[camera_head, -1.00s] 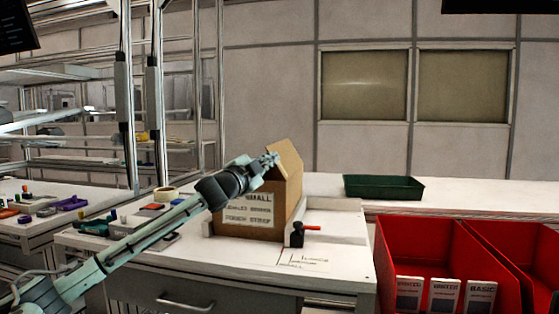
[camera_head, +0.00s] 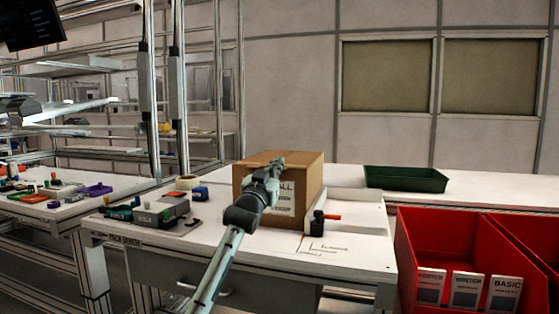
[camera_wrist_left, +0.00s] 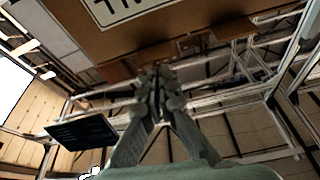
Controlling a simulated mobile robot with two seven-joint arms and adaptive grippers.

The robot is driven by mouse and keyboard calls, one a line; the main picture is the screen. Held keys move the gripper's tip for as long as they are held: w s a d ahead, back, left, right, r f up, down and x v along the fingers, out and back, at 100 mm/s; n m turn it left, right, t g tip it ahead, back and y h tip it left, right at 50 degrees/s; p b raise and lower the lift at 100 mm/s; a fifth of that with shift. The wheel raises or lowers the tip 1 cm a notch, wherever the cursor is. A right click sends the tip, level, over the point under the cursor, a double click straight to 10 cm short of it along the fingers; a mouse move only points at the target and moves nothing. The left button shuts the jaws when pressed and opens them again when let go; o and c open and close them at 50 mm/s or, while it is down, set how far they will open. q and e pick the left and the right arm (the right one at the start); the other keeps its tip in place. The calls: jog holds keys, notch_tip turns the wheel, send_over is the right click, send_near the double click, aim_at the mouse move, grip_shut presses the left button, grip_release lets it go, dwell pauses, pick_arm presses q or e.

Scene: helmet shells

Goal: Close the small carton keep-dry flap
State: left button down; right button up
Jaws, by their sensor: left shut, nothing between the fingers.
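The small brown carton (camera_head: 307,188) stands on the white bench. Its top flap (camera_head: 302,158) lies about flat across the top in the head view; I cannot tell whether it is fully flush. My left gripper (camera_head: 276,163) is shut and empty, in front of the carton's front face, with its tips near the top front edge. It hides part of the printed label. I cannot tell whether it touches the carton. In the left wrist view the shut fingers (camera_wrist_left: 158,80) point towards the carton (camera_wrist_left: 145,40), whose label shows upside down. My right gripper is not in view.
A black clamp with a red handle (camera_head: 318,222) stands right of the carton. A green tray (camera_head: 405,179) sits behind right. Red bins (camera_head: 440,243) stand at the right.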

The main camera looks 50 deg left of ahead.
pick_arm(q)
jog(key=shift+a+f+n+g+y, duration=0.1)
jog(key=shift+f+n+g+y, duration=0.35)
jog(key=shift+n, duration=0.75)
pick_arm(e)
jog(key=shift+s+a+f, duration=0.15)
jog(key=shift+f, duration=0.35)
pick_arm(q)
jog(key=shift+f, duration=0.15)
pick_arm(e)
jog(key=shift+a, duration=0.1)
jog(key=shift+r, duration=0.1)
pick_arm(q)
jog(key=s+d+p, duration=0.2)
jog(key=s+d, duration=0.3)
jog(key=s, duration=0.3)
jog(key=shift+r, duration=0.4)
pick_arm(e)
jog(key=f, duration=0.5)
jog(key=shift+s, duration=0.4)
